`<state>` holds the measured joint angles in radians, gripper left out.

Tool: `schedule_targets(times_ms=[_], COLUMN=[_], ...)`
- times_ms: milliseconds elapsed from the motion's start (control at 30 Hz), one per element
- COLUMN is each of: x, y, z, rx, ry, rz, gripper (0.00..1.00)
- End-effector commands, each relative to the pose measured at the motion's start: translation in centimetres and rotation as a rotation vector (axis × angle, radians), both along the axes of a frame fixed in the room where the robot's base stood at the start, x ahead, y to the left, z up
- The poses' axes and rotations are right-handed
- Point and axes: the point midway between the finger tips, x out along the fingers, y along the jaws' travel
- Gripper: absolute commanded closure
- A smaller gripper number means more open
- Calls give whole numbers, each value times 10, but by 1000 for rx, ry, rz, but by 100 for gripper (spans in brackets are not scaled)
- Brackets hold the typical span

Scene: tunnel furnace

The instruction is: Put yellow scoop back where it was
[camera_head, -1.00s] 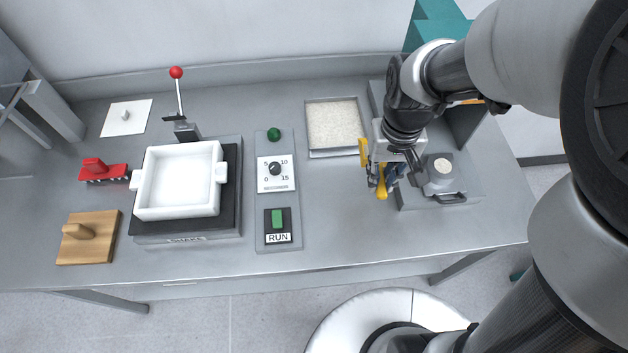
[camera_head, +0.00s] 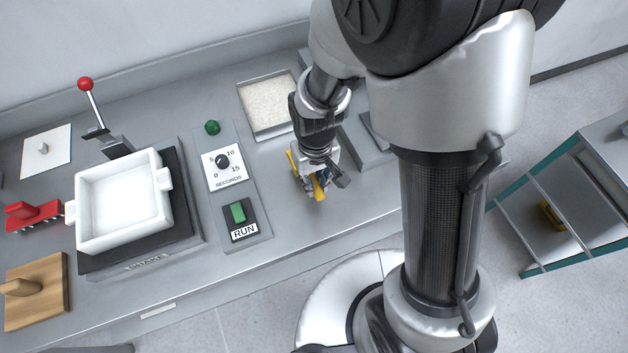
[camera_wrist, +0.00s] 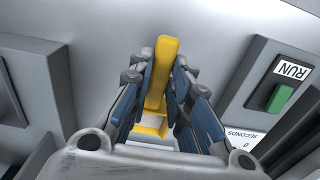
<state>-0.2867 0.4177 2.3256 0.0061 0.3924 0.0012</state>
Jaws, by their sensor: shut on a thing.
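The yellow scoop (camera_wrist: 160,70) is between the two blue-padded fingers of my gripper (camera_wrist: 162,85) in the wrist view, its handle pointing away from the wrist. In the head view my gripper (camera_head: 318,178) is shut on the yellow scoop (camera_head: 319,191), over the grey bench between the control panel and my arm. A tray of pale granules (camera_head: 268,103) lies behind the gripper. How far the scoop is above the bench is hard to tell.
The control panel with the green RUN button (camera_head: 238,212) stands left of the gripper.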

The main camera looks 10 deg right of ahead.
Motion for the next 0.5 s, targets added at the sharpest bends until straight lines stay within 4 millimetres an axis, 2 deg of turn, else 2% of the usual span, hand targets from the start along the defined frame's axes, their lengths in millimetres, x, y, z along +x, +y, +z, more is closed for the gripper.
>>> schedule_targets(times_ms=[133, 300, 500], x=[-1, -1, 0], y=[0, 0, 0], z=[-14, -41, -43], rx=[-1, -1, 0], ry=[2, 3, -1], rz=[0, 0, 0], gripper=[100, 100, 100])
